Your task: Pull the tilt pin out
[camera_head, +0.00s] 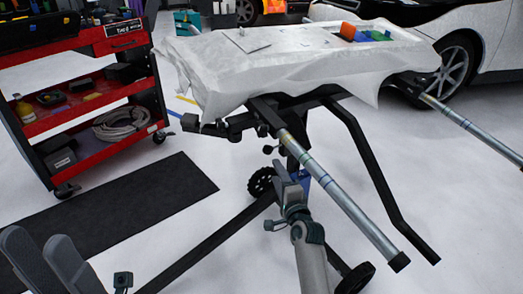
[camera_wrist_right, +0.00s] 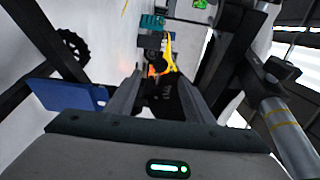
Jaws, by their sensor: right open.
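A wheeled work stand with a black frame (camera_head: 370,165) fills the middle of the head view. My right gripper (camera_head: 288,178) is at its central post, below the top. In the right wrist view, the fingers of my right gripper (camera_wrist_right: 160,74) are apart, with a small dark knob-like part (camera_wrist_right: 155,58) just beyond and between their tips. I cannot tell whether this is the tilt pin or whether the fingers touch it. A small black knob (camera_head: 268,149) shows beside the post. My left gripper (camera_head: 45,245) is open and empty at the lower left, away from the stand.
A sheet-covered panel (camera_head: 240,80) lies on the stand. Metal tubes (camera_head: 340,195) stick out towards me. A blue plate (camera_wrist_right: 70,95) is left of my right gripper. A red tool cart (camera_head: 90,100) and black mat (camera_head: 130,210) are left, a white car (camera_head: 470,45) behind.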

